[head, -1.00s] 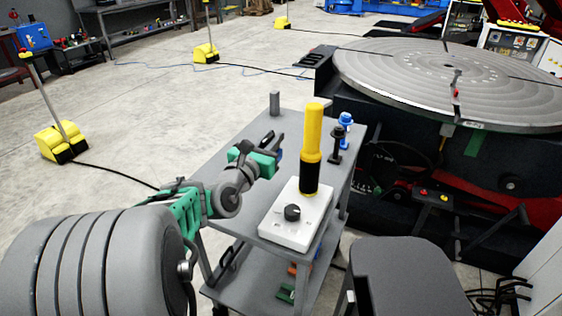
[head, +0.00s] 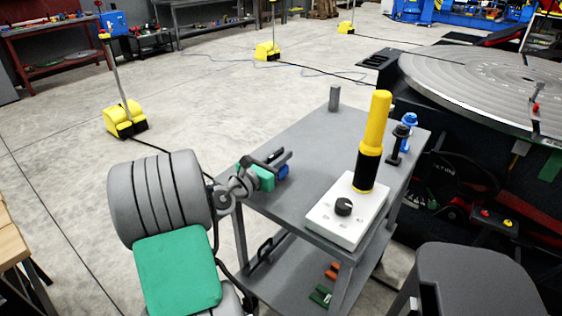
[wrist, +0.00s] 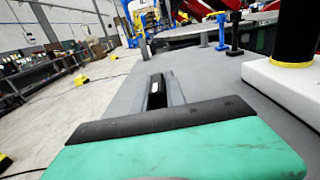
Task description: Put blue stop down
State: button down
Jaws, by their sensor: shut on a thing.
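My gripper (head: 281,163) is over the left part of the grey cart's top (head: 303,150), near its left edge. It is shut on a blue stop (head: 283,172), of which only a small part shows beside the dark fingers. I cannot tell whether this stop touches the cart. In the wrist view the green and black gripper parts (wrist: 157,95) fill the foreground and the held stop is hidden. A second blue stop (head: 409,119) stands upright at the cart's far right corner, and also shows in the wrist view (wrist: 221,32).
A black stop (head: 399,138) stands beside the second blue one. A white box (head: 335,222) with a black knob and a yellow-black cylinder (head: 375,125) occupies the cart's right front. A grey post (head: 334,99) stands at the back. The cart's middle is clear. A large round table (head: 480,85) is beyond.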

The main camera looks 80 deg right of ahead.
jog(key=shift+f, duration=0.3)
jog(key=c, duration=1.4)
grip_release()
jog(key=v, duration=0.3)
jog(key=b+v, duration=0.1)
jog(key=v, duration=0.5)
jog(key=shift+w+a+f, duration=0.2)
jog(key=shift+a+f, duration=0.1)
jog(key=shift+f, duration=0.05)
jog(key=a+b, duration=0.1)
jog(key=b, duration=0.3)
jog(key=shift+w+a, duration=0.1)
jog(key=shift+w, duration=0.1)
jog(key=shift+w+a+r+b, duration=0.1)
jog(key=shift+a+r+b, duration=0.1)
jog(key=shift+a+b, duration=0.35)
jog(key=shift+r, duration=0.2)
